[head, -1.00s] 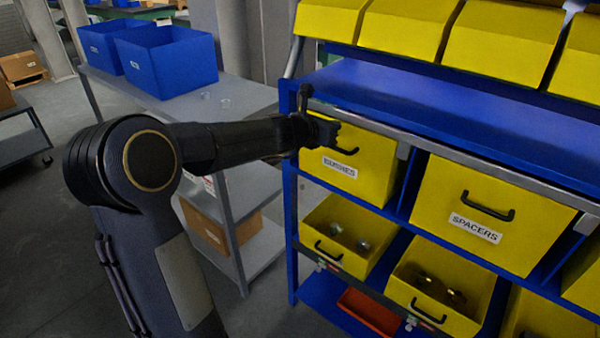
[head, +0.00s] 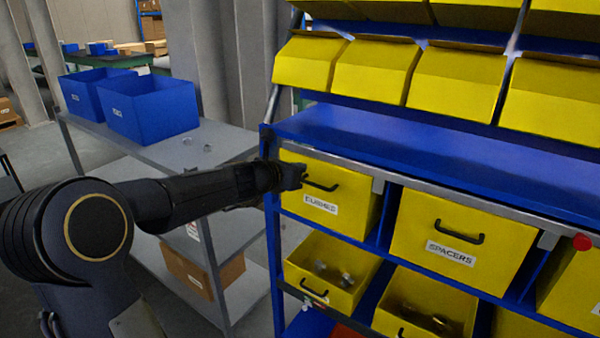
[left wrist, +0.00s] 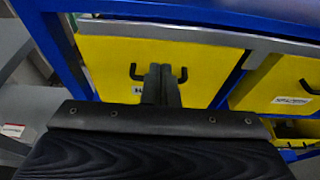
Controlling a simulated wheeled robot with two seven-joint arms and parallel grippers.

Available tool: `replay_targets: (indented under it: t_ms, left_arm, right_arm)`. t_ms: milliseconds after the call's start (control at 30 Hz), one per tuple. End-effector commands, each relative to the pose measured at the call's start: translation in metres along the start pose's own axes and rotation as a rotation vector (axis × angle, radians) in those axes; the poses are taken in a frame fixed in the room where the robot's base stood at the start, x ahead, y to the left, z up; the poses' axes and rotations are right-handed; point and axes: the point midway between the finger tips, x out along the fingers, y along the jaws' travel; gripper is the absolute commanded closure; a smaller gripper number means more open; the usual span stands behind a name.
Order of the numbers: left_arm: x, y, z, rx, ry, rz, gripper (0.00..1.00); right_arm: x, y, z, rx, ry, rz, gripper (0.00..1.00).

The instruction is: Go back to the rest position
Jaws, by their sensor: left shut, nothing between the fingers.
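My left gripper (head: 296,176) reaches in from the left in the head view, close in front of the yellow bushes bin (head: 330,190). Its fingers are shut and hold nothing. In the left wrist view the closed fingers (left wrist: 162,78) overlap the middle of the bin's black handle. I cannot tell whether they touch the handle. The bin (left wrist: 205,72) sits pushed into the blue rack (head: 272,240). My right gripper is not in view.
A yellow spacers bin (head: 420,232) stands to the right of the bushes bin. Open yellow bins (head: 345,295) with small metal parts are below. A grey cart (head: 230,137) with blue crates (head: 150,108) stands left of the rack, behind my left arm.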

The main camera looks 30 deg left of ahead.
Motion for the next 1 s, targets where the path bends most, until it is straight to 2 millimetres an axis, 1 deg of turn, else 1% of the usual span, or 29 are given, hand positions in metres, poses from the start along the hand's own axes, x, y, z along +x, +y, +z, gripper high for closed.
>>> replay_targets:
  t_ms: [33,300,400,500,667,733,767,867,967,1000]
  left_arm:
    - [-0.01,0.0,0.009,0.0,0.001,0.0,1.0]
    - [-0.053,0.0,0.03,0.0,0.002,0.0,1.0]
    - [-0.062,0.0,0.033,0.0,0.003,-0.001,1.0]
    - [-0.066,-0.001,0.034,0.0,0.004,-0.001,1.0]
    - [-0.068,-0.001,0.034,0.0,0.004,-0.002,1.0]
    - [-0.07,-0.005,0.033,0.028,0.004,-0.012,1.0]
    - [-0.073,-0.009,0.033,0.062,0.003,-0.024,1.0]
    - [-0.092,-0.038,0.026,0.294,0.0,-0.103,1.0]
    - [-0.128,-0.086,0.004,0.7,-0.014,-0.242,1.0]
    - [-0.145,-0.106,-0.011,0.891,-0.025,-0.309,1.0]
  right_arm:
    - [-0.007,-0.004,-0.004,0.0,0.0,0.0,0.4]
    - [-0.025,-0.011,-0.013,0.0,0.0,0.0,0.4]
    - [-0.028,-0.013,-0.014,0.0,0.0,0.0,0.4]
    - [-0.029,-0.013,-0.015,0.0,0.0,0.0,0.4]
    - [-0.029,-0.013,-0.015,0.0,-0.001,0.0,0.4]
    - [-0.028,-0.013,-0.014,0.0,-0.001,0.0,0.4]
    - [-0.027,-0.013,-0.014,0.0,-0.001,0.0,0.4]
    - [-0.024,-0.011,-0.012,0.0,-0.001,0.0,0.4]
    - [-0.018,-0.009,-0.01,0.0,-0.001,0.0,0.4]
    - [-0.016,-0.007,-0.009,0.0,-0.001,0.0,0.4]
